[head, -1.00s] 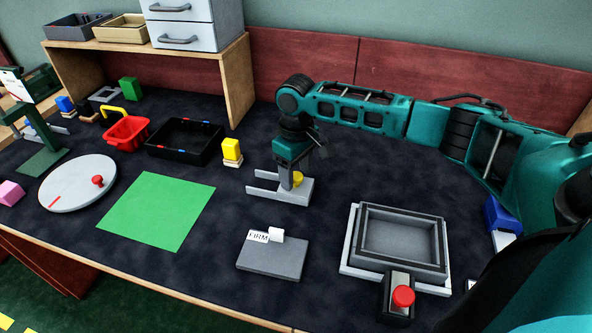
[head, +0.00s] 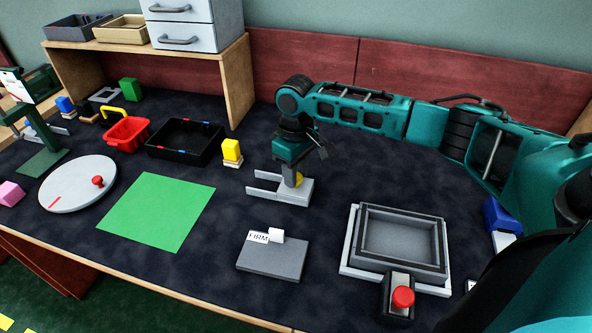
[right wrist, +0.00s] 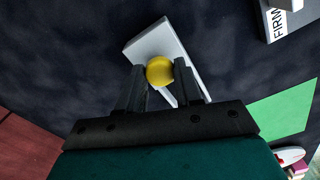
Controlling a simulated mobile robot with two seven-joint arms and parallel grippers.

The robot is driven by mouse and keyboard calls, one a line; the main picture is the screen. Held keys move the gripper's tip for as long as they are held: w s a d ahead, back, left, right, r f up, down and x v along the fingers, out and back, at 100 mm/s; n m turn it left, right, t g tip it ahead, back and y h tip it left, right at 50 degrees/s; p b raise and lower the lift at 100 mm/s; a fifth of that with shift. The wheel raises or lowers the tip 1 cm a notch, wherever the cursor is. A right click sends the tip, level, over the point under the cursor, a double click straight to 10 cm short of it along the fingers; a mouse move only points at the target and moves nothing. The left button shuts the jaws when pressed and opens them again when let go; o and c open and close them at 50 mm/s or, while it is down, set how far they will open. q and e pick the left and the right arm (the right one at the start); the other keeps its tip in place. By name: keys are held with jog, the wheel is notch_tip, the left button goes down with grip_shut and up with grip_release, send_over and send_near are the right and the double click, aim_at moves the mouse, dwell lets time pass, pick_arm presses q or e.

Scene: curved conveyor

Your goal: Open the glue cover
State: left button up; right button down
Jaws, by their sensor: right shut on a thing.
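A yellow round knob (head: 299,181) sits on a light grey base with two prongs pointing left (head: 292,194), in the middle of the table in the head view. My right gripper (head: 293,180) points down at the knob. In the right wrist view, its two dark fingers (right wrist: 160,82) are on either side of the yellow knob (right wrist: 160,71) and shut on it, with the grey base (right wrist: 155,42) below. The fingers hide part of the knob in the head view. I cannot tell for certain which part is the glue cover. My left gripper is not in view.
A dark grey block labelled FIRM (head: 272,258) lies in front of the base. A grey tray (head: 352,238) and a red button (head: 403,297) are at right. A green mat (head: 157,210) and a yellow block (head: 232,150) are at left. Dark tabletop is clear behind.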

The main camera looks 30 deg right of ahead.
aim_at(283, 183)
jog(key=shift+w+a+r, duration=0.15)
jog(key=shift+w+a, duration=0.05)
jog(key=shift+w, duration=0.1)
jog(key=shift+w+a+r+p, duration=0.15)
jog(key=shift+w+a+p, duration=0.75)
jog(key=shift+p, duration=0.3)
jog(key=w+a, duration=0.1)
jog(key=w, duration=0.1)
jog(key=w+a, duration=0.1)
jog(key=shift+w+a+f, duration=0.3)
jog(key=shift+a, duration=0.05)
jog(key=c, duration=1.1)
grip_release()
jog(key=o, duration=0.4)
jog(key=shift+c, duration=0.2)
jog(key=shift+r, duration=0.1)
